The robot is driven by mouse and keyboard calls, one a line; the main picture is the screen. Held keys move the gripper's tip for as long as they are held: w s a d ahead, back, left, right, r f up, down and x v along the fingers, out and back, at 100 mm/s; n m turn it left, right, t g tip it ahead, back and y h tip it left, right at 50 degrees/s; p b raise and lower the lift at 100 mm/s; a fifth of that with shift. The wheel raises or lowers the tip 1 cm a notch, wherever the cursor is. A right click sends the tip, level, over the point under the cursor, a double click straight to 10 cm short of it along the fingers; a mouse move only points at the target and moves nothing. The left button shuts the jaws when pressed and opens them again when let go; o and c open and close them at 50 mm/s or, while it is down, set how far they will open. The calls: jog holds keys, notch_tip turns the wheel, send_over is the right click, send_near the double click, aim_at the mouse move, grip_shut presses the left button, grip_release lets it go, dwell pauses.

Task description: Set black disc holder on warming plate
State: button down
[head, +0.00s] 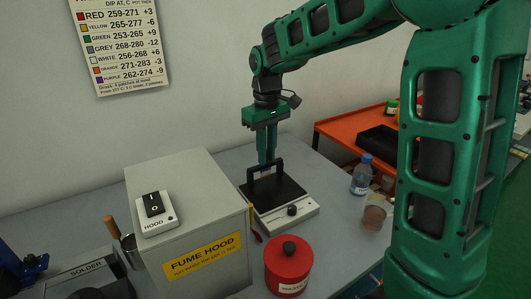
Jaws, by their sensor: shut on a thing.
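My gripper (266,162) points straight down at the middle of the head view. It is shut on the upright black handle of the black disc holder (281,167). The handle stands up over the back part of the warming plate (290,219), a pale low box with a dark square top and a black knob in front. The lower part of the holder is dark against the dark top. I cannot tell whether it rests on the plate or hangs just above it.
The grey fume hood box (205,242) with a switch stands close left of the plate. A red lidded pot (288,268) is in front. An orange tray (345,133) is behind right.

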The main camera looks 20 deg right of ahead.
jog(key=shift+f, duration=0.3)
dwell(0.5)
jog(key=c, duration=1)
grip_release()
jog(key=shift+r, duration=3.5)
jog(key=s+d+f+m, duration=0.3)
jog(key=s+d+m, duration=0.3)
jog(key=s+d, duration=0.9)
jog(key=s+d+f+m, duration=0.1)
jog(key=s+f+m, duration=0.1)
jog(key=s, duration=0.6)
jog(key=s+d+f+m, duration=0.1)
jog(key=s+f, duration=0.3)
jog(key=s, duration=0.5)
jog(key=shift+d+m, duration=0.2)
jog(key=shift+m, duration=0.5)
